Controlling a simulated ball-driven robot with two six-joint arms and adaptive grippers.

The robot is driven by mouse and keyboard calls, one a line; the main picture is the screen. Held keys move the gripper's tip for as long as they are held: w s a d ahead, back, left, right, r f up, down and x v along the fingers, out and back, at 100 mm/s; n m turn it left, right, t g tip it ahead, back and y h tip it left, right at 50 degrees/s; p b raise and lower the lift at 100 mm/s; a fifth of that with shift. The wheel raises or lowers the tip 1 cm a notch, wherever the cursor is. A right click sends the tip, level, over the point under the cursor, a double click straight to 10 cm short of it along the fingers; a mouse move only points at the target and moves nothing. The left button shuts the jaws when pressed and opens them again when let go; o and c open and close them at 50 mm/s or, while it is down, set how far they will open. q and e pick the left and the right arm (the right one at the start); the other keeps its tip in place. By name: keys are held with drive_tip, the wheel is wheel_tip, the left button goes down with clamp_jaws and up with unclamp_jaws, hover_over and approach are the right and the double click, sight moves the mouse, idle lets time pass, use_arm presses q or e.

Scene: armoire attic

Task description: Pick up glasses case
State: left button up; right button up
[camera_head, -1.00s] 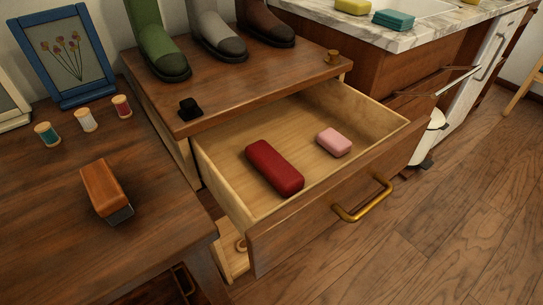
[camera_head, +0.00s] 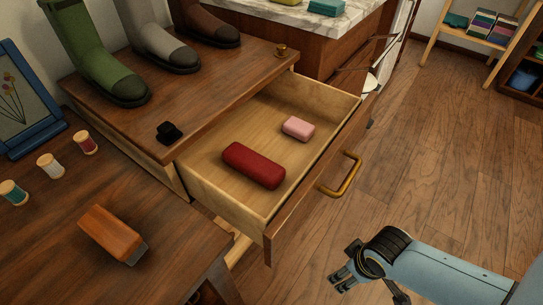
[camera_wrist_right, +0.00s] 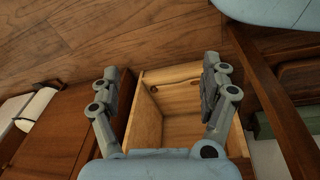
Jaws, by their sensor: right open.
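A long dark red case (camera_head: 253,165), which looks like the glasses case, lies in the open drawer (camera_head: 222,195). A small pink case (camera_head: 298,127) lies behind it to the right, apart from it. My right gripper (camera_head: 342,281) is at the lower right in the head view, in front of the drawer and over the floor, well away from the red case. In the right wrist view my right gripper (camera_wrist_right: 158,84) has its fingers spread apart with nothing between them. The red case does not show there. My left gripper is not in view.
The drawer front carries a brass handle (camera_head: 340,175). The dresser top (camera_head: 210,85) holds several boots and a small black object (camera_head: 169,132). A table (camera_head: 60,245) at left holds spools and an orange-brown block (camera_head: 113,234). The floor (camera_head: 430,160) at right is clear.

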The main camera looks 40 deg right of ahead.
drive_tip(key=w+a+r+p, duration=0.1)
drive_tip(key=w+r+p, duration=0.2)
drive_tip(key=r, duration=0.9)
drive_tip(key=w+a+r+t+p, duration=0.15)
drive_tip(key=w+r, duration=0.25)
drive_tip(key=r, duration=0.7)
drive_tip(key=w+r+p, duration=0.3)
drive_tip(key=r+p, duration=0.1)
drive_tip(key=r, duration=0.8)
drive_tip(key=n+g+y, duration=0.1)
drive_tip(key=n+g, duration=0.1)
drive_tip(key=n, duration=0.1)
hover_over(253, 160)
wheel_tip(253, 160, down, 6)
drive_tip(key=shift+w+a+f, duration=0.1)
drive_tip(key=shift+w+f, duration=0.15)
drive_tip(key=shift+w, duration=0.15)
wheel_tip(253, 160, down, 5)
drive_tip(key=shift+w+a+r+b, duration=0.1)
drive_tip(key=shift+w+b, duration=0.05)
drive_tip(key=shift+b, duration=0.6)
drive_tip(key=f, duration=0.2)
drive_tip(key=s+f+b, duration=0.1)
drive_tip(key=f, duration=0.2)
drive_tip(key=shift+s+d+f, duration=0.1)
drive_tip(key=shift+d, duration=0.1)
drive_tip(key=shift+f, duration=0.3)
drive_tip(key=shift+r, duration=0.1)
drive_tip(key=shift+c, duration=0.3)
